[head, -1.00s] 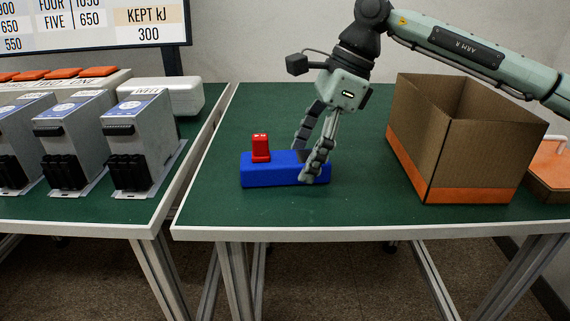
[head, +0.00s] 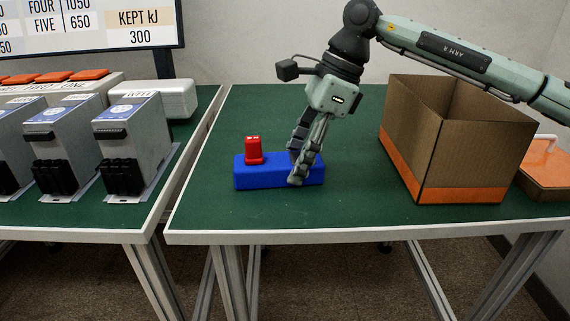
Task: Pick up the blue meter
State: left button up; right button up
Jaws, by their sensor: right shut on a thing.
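The blue meter (head: 262,178) is a long blue block lying on the green table, with a red upright part (head: 253,151) on its left end. My right gripper (head: 296,170) reaches down over its right half. Its fingers are drawn together on the blue meter, the near finger in front of the block's front face. The fingers hide part of the block's top, and the far fingertip's contact is hard to see. The meter looks level and still on the table. My left gripper is not in view.
An open cardboard box (head: 470,165) with an orange band stands right of the meter. Several grey units (head: 130,145) stand on the separate left table. The table's front middle is clear.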

jog(key=shift+r, duration=0.15)
notch_tip(320, 180, up, 4)
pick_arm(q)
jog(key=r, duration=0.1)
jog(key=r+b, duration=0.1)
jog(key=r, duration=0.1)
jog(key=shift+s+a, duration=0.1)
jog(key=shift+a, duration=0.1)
pick_arm(e)
jog(key=s+a+r, duration=0.5)
jog(key=a+r, duration=0.1)
jog(key=a, duration=0.4)
jog(key=shift+s+a+r, duration=0.15)
jog(key=shift+s+r, duration=0.05)
jog(key=shift+r, duration=0.2)
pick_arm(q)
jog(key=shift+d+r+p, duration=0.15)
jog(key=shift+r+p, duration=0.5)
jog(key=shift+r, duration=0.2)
pick_arm(e)
send_over(286, 158)
jog(key=d, duration=0.2)
jog(key=shift+a, duration=0.1)
